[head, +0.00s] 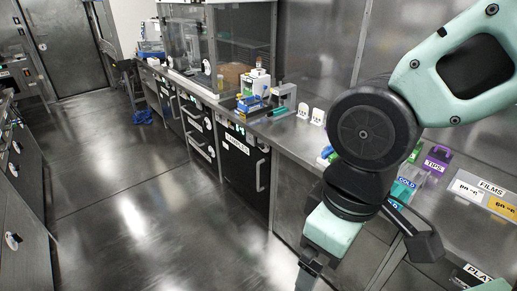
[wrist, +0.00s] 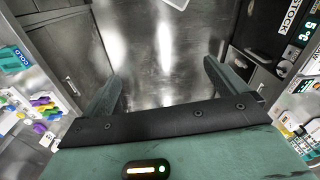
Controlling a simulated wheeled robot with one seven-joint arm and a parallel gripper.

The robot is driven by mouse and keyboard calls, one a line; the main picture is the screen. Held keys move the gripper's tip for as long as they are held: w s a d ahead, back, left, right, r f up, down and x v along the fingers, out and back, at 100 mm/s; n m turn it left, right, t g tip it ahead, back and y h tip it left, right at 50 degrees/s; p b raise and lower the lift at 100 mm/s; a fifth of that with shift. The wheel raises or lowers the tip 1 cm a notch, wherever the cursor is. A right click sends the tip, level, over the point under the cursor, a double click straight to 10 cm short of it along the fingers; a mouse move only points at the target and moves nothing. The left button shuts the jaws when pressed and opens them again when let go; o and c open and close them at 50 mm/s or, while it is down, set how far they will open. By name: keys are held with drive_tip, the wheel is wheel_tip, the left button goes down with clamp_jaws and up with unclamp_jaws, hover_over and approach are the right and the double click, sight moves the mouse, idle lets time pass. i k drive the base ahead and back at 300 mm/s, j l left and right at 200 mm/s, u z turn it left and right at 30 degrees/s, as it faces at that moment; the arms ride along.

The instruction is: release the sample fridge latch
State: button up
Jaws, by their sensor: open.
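A black fridge door (head: 240,170) with a white label and a vertical handle (head: 261,175) is set under the counter, left of my arm in the head view. In the wrist view a black front (wrist: 262,28) at the upper right bears a label reading STOCK and a green 5 °C display (wrist: 290,52).
The steel counter (head: 297,133) carries a blue rack, small white holders and coloured boxes, including a purple one (head: 436,160). Drawers with handles (head: 200,135) lie farther left. The floor aisle (head: 130,190) is clear, with a blue item (head: 142,116) far back.

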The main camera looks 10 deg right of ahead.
sight(261, 145)
drive_tip(key=i+u, duration=0.35)
drive_tip(key=i, duration=1.6)
drive_tip(key=l, duration=0.1)
